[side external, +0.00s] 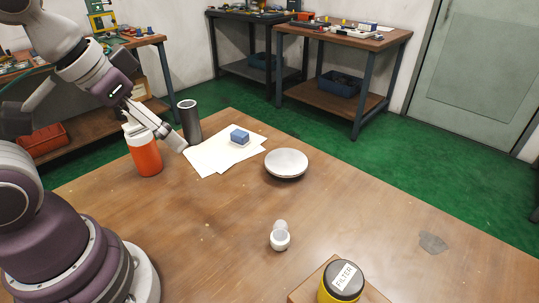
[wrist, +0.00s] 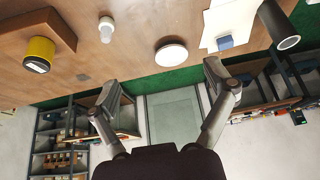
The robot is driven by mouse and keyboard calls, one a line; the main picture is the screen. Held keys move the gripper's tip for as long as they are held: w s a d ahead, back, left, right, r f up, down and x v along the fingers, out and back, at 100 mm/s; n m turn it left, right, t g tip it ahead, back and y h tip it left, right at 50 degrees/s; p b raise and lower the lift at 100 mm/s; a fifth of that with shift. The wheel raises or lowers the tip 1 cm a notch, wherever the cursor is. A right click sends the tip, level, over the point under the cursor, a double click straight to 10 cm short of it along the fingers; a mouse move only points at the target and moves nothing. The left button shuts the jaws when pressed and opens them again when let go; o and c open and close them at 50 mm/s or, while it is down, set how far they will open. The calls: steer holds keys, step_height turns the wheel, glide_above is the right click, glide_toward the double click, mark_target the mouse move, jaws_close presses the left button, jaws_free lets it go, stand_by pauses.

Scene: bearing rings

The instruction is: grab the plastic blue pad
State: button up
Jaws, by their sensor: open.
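The blue pad (side external: 239,136) is a small blue block lying on white paper sheets (side external: 208,157) on the wooden table. It also shows in the wrist view (wrist: 225,42), near the upper right, at the lower edge of the paper. My gripper (side external: 182,147) is above the table at the left end of the paper in the side external view, apart from the pad and to its left. In the wrist view the two fingers (wrist: 162,82) are spread wide with nothing between them.
An orange bottle (side external: 146,157) and a dark cylinder (side external: 189,122) stand near my gripper. A round white dish (side external: 286,163) is right of the paper. A small white object (side external: 280,236) and a yellow filter can (side external: 341,282) on a wooden block are nearer. The table's middle is mostly clear.

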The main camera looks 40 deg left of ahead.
steer(key=n+y, duration=0.2)
steer(key=n, duration=0.2)
glide_above(239, 133)
steer(key=s+d, duration=0.5)
steer(key=s, duration=0.2)
step_height(239, 133, down, 8)
steer(key=shift+n+y, duration=0.3)
steer(key=x, duration=0.6)
steer(key=a+x, duration=0.1)
steer(key=x, duration=0.2)
steer(key=shift+w+a, duration=0.1)
steer(key=shift+a, duration=0.05)
steer(key=shift+t, duration=0.3)
steer(key=x, duration=0.5)
steer(key=shift+w+a+f, duration=0.15)
steer(key=shift+a+f, duration=0.15)
steer(key=shift+a, duration=0.1)
steer(key=c, duration=1.3)
